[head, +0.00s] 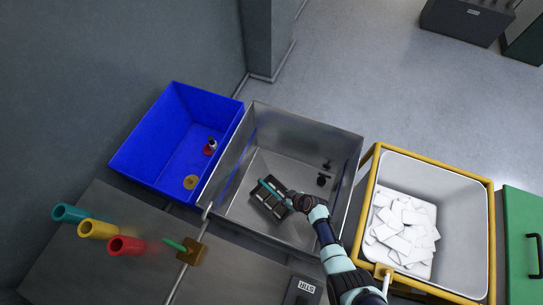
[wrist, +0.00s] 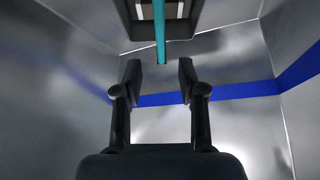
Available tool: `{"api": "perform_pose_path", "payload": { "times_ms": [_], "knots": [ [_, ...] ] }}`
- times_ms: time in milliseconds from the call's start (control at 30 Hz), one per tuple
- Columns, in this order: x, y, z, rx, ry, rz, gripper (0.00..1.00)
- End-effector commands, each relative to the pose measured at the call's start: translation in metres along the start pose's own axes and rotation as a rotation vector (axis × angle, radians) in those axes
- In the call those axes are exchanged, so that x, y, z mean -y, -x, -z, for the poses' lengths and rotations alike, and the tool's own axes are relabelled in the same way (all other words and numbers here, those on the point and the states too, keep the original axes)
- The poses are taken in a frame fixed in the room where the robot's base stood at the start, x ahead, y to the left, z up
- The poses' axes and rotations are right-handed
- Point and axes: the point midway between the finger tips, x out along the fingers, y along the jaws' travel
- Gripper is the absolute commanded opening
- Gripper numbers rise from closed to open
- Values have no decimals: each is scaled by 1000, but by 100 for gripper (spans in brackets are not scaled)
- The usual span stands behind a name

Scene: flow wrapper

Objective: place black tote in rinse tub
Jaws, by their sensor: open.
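The black tote (head: 268,203), a dark divided carrier with a teal bar handle (head: 270,187), sits inside the steel tub (head: 345,148), towards its front. I take this steel tub, with a blue stripe around its inner wall, for the rinse tub. My gripper (head: 292,200) is in the tub at the right end of the tote. In the wrist view my gripper (wrist: 159,72) is open, with nothing between its fingers. The teal handle (wrist: 159,35) and the tote's edge (wrist: 202,8) show beyond the fingertips, at the top of that view.
Small dark fittings (head: 323,180) are at the tub's right side. A blue bin (head: 160,150) with a few small items stands left. A yellow-framed bin (head: 489,230) of white pieces stands right. Colored tubes (head: 98,229) and a green-tipped post (head: 188,250) are at front left.

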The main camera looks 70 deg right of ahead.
Motion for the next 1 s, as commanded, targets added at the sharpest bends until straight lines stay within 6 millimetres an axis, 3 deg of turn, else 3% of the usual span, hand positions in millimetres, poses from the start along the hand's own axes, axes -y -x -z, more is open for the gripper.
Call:
{"api": "perform_pose_path", "payload": {
  "times_ms": [267, 333, 367, 433, 533, 600, 667, 733, 800, 900, 1000],
  "knots": [
    [0, 0, 0, -1, 1, 0, 40],
    [2, 1, 10, -9, 15, 4, 40],
    [4, 3, 21, -18, 28, 7, 40],
    [18, 10, 62, -50, 81, 27, 40],
    [65, 39, 150, -118, 192, 71, 40],
    [115, 74, 210, -171, 267, 104, 40],
    [161, 111, 253, -217, 318, 128, 40],
    [217, 164, 290, -277, 359, 155, 40],
    [269, 223, 314, -342, 379, 184, 40],
    [325, 306, 326, -428, 369, 231, 40],
    [356, 370, 322, -491, 335, 279, 40]
  ]
}}
